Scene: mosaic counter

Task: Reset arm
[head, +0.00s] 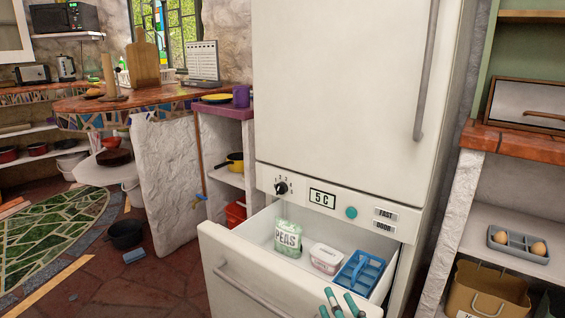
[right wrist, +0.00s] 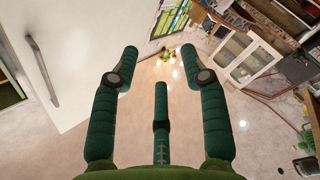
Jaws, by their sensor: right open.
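My right gripper (head: 343,304) shows at the bottom edge of the head view, with only its green fingertips in frame, in front of the open freezer drawer (head: 245,285). In the right wrist view its green fingers (right wrist: 160,62) are spread apart with nothing between them. The rest of my right arm is out of frame. My left gripper is not in view.
The drawer of the white fridge (head: 340,80) is pulled out and holds a peas bag (head: 287,238), a white tub (head: 326,258) and a blue tray (head: 360,272). An egg tray (head: 518,243) and brown bin (head: 487,290) are at right. A black pot (head: 125,234) lies on the floor.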

